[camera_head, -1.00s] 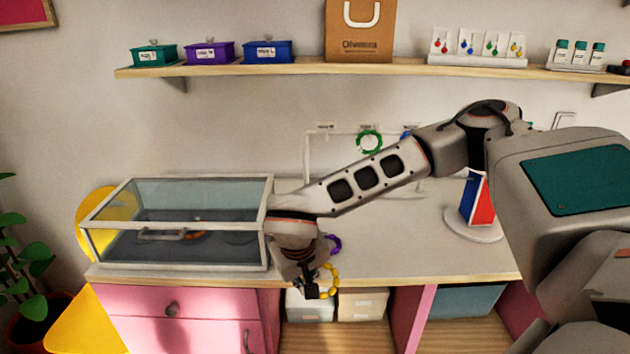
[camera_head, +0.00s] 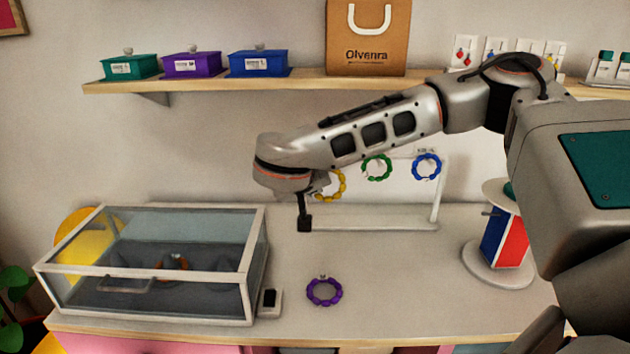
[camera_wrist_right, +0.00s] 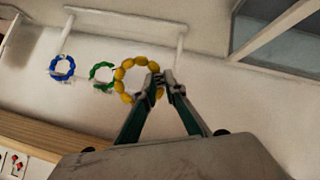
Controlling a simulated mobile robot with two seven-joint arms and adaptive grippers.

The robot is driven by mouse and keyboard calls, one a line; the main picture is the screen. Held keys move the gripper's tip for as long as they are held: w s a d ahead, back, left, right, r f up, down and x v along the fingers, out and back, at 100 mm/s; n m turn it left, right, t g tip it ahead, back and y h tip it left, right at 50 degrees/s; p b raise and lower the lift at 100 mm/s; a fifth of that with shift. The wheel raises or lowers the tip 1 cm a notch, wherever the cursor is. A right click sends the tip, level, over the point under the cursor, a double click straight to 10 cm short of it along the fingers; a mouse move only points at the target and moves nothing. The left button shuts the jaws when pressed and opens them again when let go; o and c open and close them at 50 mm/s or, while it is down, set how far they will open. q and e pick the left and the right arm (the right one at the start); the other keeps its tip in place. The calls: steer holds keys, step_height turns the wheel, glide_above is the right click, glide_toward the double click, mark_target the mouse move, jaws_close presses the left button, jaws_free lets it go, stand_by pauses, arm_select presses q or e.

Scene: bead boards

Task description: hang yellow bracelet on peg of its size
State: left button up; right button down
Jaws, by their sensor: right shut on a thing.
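The yellow bracelet (camera_head: 341,186) is partly hidden behind my right wrist in the head view. In the right wrist view my right gripper (camera_wrist_right: 163,80) is shut on the edge of the yellow bracelet (camera_wrist_right: 121,84). A green bracelet (camera_head: 387,168) and a blue bracelet (camera_head: 414,167) hang on the stand. My arm hides the stand's left peg, so I cannot tell whether the yellow bracelet is around it. My left gripper is out of view.
A purple bracelet (camera_head: 311,291) lies on the counter in front of the stand. A glass case (camera_head: 250,290) stands at the left, with a small card device (camera_head: 271,302) beside it. A shelf (camera_head: 300,80) runs above.

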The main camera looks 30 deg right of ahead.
steer(key=shift+w+d+r, duration=0.1)
steer(key=shift+w+d, duration=0.25)
steer(key=shift+w, duration=0.3)
steer(key=shift+w+d, duration=0.3)
steer(key=shift+w, duration=0.15)
arm_select(q)
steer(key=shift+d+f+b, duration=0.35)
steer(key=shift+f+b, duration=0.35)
steer(key=shift+b, duration=0.4)
arm_select(e)
steer(key=w+d+f, duration=0.1)
steer(key=w+d, duration=0.4)
steer(key=w, duration=0.3)
steer(key=shift+f, duration=0.4)
